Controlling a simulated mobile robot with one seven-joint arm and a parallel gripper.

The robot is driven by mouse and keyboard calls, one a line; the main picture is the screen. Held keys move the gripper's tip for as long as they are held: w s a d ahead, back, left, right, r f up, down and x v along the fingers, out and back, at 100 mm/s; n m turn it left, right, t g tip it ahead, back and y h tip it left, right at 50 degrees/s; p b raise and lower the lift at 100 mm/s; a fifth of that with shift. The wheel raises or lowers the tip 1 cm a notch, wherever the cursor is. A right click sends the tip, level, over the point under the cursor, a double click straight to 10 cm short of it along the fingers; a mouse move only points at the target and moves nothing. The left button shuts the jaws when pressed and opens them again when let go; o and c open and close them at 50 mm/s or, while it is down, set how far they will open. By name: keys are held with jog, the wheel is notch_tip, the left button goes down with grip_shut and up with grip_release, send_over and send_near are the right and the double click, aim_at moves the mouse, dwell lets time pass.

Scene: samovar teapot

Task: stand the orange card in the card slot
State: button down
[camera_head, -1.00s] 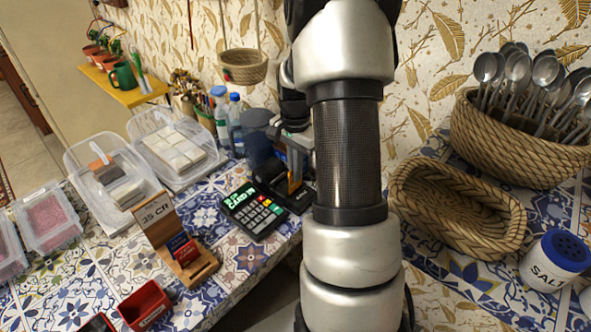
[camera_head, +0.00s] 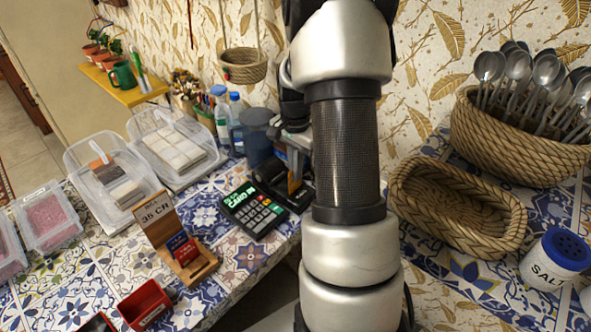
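The orange card (camera_head: 293,184) shows as a small upright sliver at the black card slot (camera_head: 277,180), at the back of the card terminal (camera_head: 254,209). The terminal has a keypad and a lit green screen that seems to read "CARD IN". My gripper (camera_head: 296,158) is just above and behind the card, partly hidden by my own arm. Its fingertips are too small and covered to show whether they still touch the card or how far apart they are.
A wooden stand (camera_head: 176,240) with a "35 CR" sign and a red box (camera_head: 145,304) are to the left. Bottles (camera_head: 222,115) and a blue cup (camera_head: 257,138) stand close behind the slot. A wicker basket (camera_head: 458,207) is right of my arm.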

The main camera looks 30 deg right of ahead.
jog(key=shift+f+b, duration=0.75)
jog(key=shift+f, duration=0.5)
jog(key=c, duration=2.5)
grip_release()
jog(key=o, duration=0.7)
jog(key=shift+r, duration=0.1)
